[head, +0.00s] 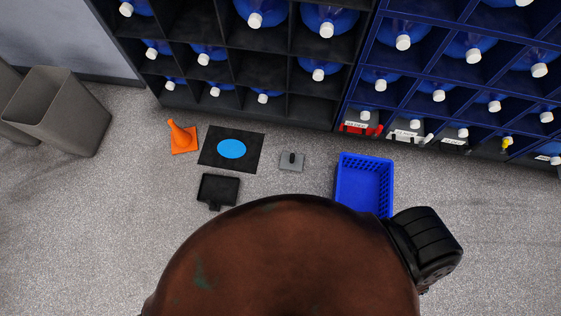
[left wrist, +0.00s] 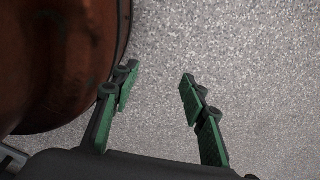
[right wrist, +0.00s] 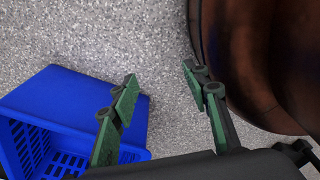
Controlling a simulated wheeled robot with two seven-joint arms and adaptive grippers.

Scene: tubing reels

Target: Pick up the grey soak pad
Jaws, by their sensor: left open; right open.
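The grey soak pad (head: 291,162) is a small flat grey square with a dark knob on top, lying on the floor in the head view, between the dark mat and the blue basket. It does not show in either wrist view. My left gripper (left wrist: 158,76) is open and empty above bare floor in the left wrist view. My right gripper (right wrist: 160,75) is open and empty in the right wrist view, above the floor beside the blue basket. Neither gripper shows in the head view.
A blue basket (head: 364,183) stands right of the pad; it also shows in the right wrist view (right wrist: 75,100). Left are a black mat with blue disc (head: 212,153), black tray (head: 218,190) and orange object (head: 183,140). Shelving (head: 300,75) with bottles stands behind; a bin (head: 60,110) is far left.

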